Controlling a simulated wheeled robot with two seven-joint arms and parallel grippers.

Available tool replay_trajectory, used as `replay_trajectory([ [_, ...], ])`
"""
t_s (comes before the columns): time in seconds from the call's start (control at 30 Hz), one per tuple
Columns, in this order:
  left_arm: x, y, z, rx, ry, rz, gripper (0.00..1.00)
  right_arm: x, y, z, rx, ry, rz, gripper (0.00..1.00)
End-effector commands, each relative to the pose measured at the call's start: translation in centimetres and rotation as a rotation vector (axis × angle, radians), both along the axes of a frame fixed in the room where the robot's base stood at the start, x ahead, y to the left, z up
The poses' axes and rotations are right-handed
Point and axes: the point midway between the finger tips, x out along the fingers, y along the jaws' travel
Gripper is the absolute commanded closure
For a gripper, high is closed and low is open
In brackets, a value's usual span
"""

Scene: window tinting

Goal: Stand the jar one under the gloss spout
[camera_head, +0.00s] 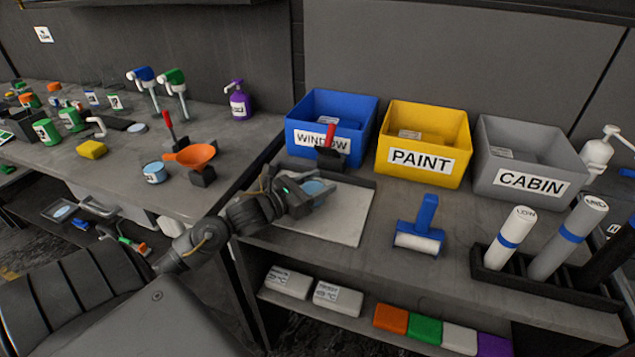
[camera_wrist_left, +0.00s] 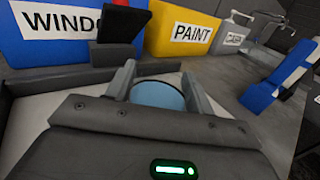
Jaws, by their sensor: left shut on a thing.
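My left gripper (camera_head: 318,192) is shut on a round light-blue jar (camera_head: 314,187) above the pale board in the tray in front of the WINDOW bin. In the left wrist view the jar (camera_wrist_left: 158,95) sits between the two grey fingers, its light-blue round top facing up. Its lower part is hidden by the gripper body. I cannot read any number on it. A similar blue jar (camera_head: 154,172) with a white label stands on the left bench. No spout label reads as gloss; a blue-topped pump (camera_head: 142,77) and a green-topped pump (camera_head: 173,80) stand at the back left. My right gripper does not show.
A pale board (camera_head: 340,225) lies in a dark tray. Behind are a blue WINDOW bin (camera_head: 350,110), a yellow PAINT bin (camera_head: 437,125) and a grey CABIN bin (camera_head: 500,170). A blue roller (camera_head: 420,235) lies right of the tray.

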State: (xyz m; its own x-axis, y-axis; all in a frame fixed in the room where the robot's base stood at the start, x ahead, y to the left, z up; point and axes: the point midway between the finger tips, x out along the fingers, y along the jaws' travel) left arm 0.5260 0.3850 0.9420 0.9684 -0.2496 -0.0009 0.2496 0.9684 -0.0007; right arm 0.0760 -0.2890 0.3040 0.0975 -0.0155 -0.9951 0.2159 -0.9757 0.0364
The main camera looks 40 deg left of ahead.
Motion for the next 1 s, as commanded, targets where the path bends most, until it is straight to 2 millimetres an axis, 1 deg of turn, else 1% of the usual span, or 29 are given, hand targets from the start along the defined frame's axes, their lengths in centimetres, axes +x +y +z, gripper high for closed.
replay_trajectory([
  [0.2, -0.03, -0.02, -0.23, 0.000, -0.001, -0.001, 0.71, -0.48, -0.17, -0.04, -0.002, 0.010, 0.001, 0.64],
  [0.43, -0.03, -0.02, -0.66, 0.001, -0.001, -0.001, 0.71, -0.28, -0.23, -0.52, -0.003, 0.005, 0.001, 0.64],
  [0.47, -0.03, -0.02, -0.53, 0.001, 0.000, -0.001, 0.43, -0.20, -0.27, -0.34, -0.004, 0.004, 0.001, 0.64],
  [0.6, -0.03, -0.02, -0.50, 0.000, 0.000, -0.001, 0.25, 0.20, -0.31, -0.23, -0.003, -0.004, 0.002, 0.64],
  [0.87, -0.03, -0.01, -0.45, 0.000, 0.000, -0.001, 0.25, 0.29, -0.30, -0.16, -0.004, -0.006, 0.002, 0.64],
  [0.97, -0.03, -0.01, 0.01, 0.000, 0.000, -0.001, 0.25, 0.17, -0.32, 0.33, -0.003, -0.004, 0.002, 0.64],
  [1.0, -0.36, 0.08, -0.33, 0.001, 0.001, -0.001, 0.25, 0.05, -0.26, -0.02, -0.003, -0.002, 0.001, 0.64],
])
